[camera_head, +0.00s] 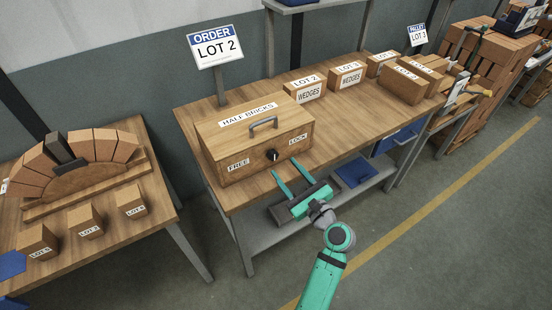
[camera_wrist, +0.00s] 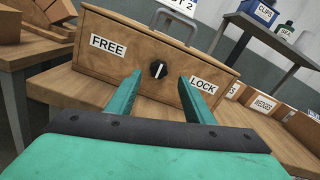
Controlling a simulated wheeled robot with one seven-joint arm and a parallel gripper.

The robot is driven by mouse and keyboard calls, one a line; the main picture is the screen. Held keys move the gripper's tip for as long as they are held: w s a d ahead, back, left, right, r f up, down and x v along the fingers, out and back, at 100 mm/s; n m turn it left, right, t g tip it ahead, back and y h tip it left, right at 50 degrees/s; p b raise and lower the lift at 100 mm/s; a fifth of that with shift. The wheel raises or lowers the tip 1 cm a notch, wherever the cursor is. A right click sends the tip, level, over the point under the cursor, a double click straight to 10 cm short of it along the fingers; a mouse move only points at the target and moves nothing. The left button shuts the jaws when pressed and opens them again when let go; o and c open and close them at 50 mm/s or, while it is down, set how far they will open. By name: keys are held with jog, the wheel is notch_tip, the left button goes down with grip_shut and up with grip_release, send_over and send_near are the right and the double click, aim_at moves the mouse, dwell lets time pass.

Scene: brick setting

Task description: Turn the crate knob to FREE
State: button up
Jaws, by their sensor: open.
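The half-bricks crate (camera_head: 222,142) is a wooden box with a grey handle on its lid, standing on the near end of the workbench. Its black knob (camera_head: 271,155) sits on the front face between a FREE label (camera_head: 238,165) at left and a LOCK label (camera_head: 298,139) at right. In the wrist view the knob (camera_wrist: 158,69) has a white pointer line that looks nearly upright; which label it points to I cannot tell. My gripper (camera_head: 291,178) is open and empty in front of the crate. In the wrist view its teal fingers (camera_wrist: 163,92) spread either side of the knob, apart from it.
Wedge boxes (camera_head: 305,89) stand farther along the bench (camera_head: 335,122). An ORDER LOT 2 sign (camera_head: 214,47) rises behind the crate. A blue bin (camera_head: 356,172) is on the shelf below. A table with a brick arch (camera_head: 85,158) stands at left. Floor is clear at right.

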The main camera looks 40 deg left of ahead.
aim_at(275, 157)
jog(key=x, duration=0.6)
jog(key=shift+w+a, duration=0.1)
jog(key=shift+a, duration=0.25)
jog(key=c, duration=1.1)
